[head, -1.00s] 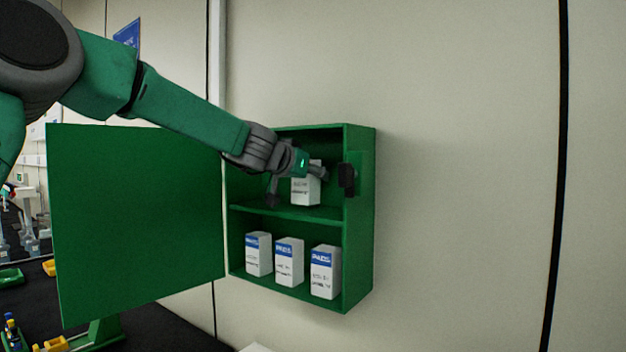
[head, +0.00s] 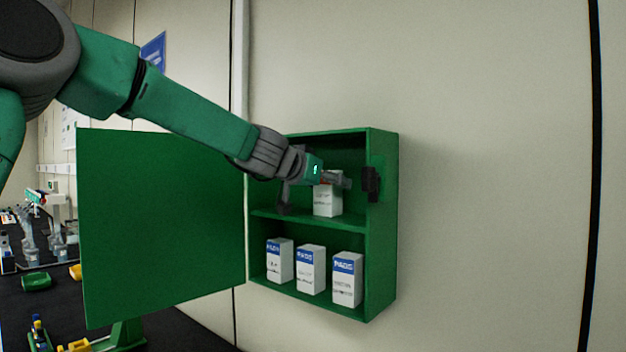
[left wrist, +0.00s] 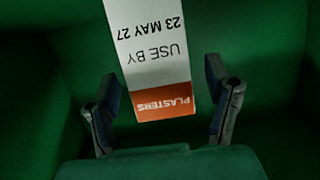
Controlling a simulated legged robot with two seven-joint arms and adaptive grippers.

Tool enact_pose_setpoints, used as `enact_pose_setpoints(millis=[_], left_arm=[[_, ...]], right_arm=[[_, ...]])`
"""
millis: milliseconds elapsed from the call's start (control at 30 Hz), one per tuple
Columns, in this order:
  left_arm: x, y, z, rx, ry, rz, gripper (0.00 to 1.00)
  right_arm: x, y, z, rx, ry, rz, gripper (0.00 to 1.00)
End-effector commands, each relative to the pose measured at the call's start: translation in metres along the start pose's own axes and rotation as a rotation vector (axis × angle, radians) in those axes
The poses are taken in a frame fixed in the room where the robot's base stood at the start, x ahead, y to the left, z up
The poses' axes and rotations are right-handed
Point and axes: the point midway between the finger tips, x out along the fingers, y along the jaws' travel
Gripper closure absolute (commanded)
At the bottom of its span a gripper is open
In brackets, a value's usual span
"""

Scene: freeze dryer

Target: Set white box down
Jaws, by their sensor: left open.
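The white box (head: 328,203) stands upright on the upper shelf of the green cabinet (head: 381,245). In the left wrist view the white box (left wrist: 150,50) shows an orange band reading "PLASTERS" and a use-by date. My left gripper (head: 318,192) reaches into the upper compartment at the box and hides its top part. In the left wrist view my left gripper (left wrist: 165,105) is open, with a finger on either side of the box and a gap at each side. My right gripper is not in view.
The cabinet door (head: 165,220) stands wide open to the left. Several white boxes with blue bands, such as one at the right (head: 347,280), stand on the lower shelf. A black latch (head: 371,184) sits at the cabinet's right edge. The upper shelf is bare left of the box.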

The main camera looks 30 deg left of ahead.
Motion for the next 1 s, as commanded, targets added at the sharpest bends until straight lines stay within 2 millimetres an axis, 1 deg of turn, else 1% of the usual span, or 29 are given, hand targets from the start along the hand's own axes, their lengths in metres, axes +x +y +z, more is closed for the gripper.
enact_pose_setpoints(millis=[33,100,133,200,367,500,567,800,1000], left_arm=[[-0.014,0.0,-0.001,0.002,0.004,-0.001,0.28],[-0.032,0.0,0.0,0.002,0.004,-0.001,0.28],[-0.031,-0.002,-0.001,-0.008,-0.006,0.0,0.28],[-0.035,-0.004,-0.003,-0.01,-0.009,-0.001,0.28],[-0.046,-0.003,-0.003,-0.009,-0.01,-0.001,0.28],[-0.059,0.001,-0.006,-0.006,0.001,0.004,0.28],[-0.062,0.0,-0.003,-0.013,0.011,0.003,0.28],[-0.077,0.001,-0.002,-0.008,0.009,0.0,0.28],[-0.083,0.002,-0.001,0.0,0.001,-0.001,0.28]], right_arm=[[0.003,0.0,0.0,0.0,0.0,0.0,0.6],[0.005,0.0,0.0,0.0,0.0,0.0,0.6],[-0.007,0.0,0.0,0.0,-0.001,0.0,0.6],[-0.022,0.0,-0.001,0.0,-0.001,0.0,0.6],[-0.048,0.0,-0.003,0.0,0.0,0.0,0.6],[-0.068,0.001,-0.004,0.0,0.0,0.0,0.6],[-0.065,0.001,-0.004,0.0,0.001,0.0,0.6],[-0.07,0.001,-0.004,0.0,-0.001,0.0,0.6],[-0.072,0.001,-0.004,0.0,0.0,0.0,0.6]])
